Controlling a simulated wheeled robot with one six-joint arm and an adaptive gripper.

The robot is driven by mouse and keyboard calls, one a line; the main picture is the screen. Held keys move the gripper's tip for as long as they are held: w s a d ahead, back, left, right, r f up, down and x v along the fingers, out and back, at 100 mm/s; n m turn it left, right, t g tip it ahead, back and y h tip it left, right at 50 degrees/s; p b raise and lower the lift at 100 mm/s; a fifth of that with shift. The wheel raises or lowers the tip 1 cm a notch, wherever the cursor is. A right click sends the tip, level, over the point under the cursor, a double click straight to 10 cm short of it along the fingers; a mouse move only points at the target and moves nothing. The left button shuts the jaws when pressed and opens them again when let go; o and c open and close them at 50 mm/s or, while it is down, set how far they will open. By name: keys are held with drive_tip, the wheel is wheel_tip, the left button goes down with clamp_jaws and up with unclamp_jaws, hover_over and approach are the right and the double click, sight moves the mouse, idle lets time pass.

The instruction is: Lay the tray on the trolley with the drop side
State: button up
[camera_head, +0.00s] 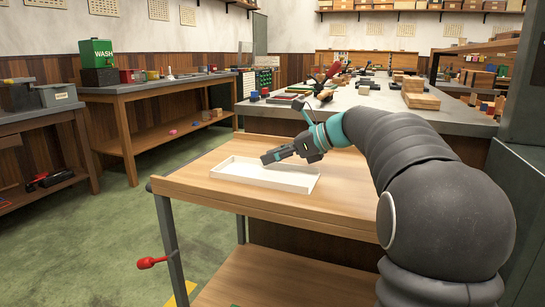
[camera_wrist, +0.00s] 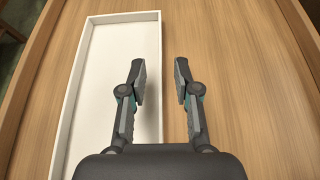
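The white shallow tray (camera_head: 237,175) lies flat and looks empty on the wooden top of what looks like the trolley (camera_head: 340,215). A red-handled lever (camera_head: 152,262) sticks out by its near-left leg. My gripper (camera_head: 268,157) is over the tray, pointing left. In the wrist view, my gripper (camera_wrist: 160,62) is open with nothing clamped. Its left finger is over the inside of the tray (camera_wrist: 66,90); its right finger is over bare wood (camera_wrist: 235,80). The tray's right wall runs between them. I cannot tell whether a finger touches it.
A long grey-topped bench (camera_head: 375,103) with wooden blocks and tools stands just behind the trolley. A side bench (camera_head: 150,88) with a green WASH can (camera_head: 96,52) stands at the left. Green floor (camera_head: 125,215) is open between the left bench and the trolley.

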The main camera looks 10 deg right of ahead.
drive_tip(key=p+v, duration=0.1)
drive_tip(key=v, duration=1)
drive_tip(key=shift+s+d+r, duration=0.15)
drive_tip(key=shift+d, duration=0.05)
idle(0.9)
